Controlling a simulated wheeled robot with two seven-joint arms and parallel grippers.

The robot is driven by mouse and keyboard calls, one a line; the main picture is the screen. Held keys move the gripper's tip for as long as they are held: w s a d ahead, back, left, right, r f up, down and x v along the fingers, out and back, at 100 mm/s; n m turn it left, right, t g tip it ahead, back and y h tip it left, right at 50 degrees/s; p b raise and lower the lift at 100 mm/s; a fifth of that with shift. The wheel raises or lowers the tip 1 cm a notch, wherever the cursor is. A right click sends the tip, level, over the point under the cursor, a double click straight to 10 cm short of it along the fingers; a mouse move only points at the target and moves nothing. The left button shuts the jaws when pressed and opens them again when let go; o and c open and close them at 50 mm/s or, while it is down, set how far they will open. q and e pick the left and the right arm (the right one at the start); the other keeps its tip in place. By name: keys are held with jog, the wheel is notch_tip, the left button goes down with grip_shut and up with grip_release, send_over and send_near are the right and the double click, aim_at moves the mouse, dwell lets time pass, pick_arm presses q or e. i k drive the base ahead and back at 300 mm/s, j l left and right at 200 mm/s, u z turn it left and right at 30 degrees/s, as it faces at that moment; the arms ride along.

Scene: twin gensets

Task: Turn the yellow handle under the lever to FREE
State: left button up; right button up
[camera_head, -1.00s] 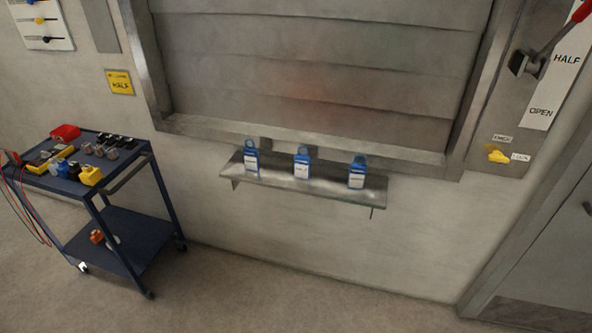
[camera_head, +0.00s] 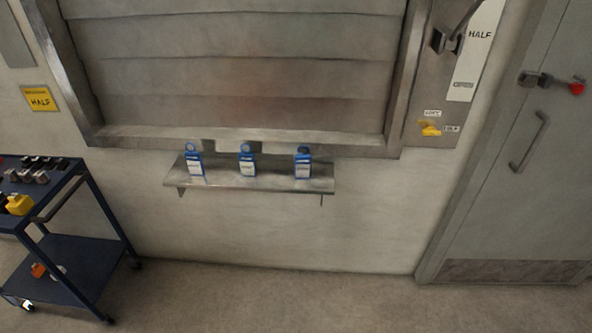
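The yellow handle (camera_head: 430,129) is a small knob on the grey metal panel at the upper right, below the lever. It points roughly sideways to the right. One small label (camera_head: 433,113) sits above it and another (camera_head: 452,128) to its right; their print is too small to read surely. The lever (camera_head: 456,28) rises from its dark pivot block, and its upper end is cut off by the frame. A white scale strip (camera_head: 474,50) beside it reads HALF. Neither of my grippers is in view.
A shelf (camera_head: 255,182) with three blue tags or locks juts from the wall under the shutter. A blue cart (camera_head: 78,254) with tools stands at the left. A grey door (camera_head: 520,190) with a handle and a red-tipped part is at the right. The floor between is clear.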

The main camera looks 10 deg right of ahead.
aim_at(431, 133)
jog(key=i+l+z, duration=0.1)
jog(key=l+z, duration=0.15)
jog(key=z, duration=0.2)
jog(key=i+l+z, duration=0.1)
jog(key=z, duration=0.3)
jog(key=i+l+z, duration=0.15)
jog(key=z, duration=0.3)
jog(key=i+l, duration=0.05)
jog(key=l, duration=0.1)
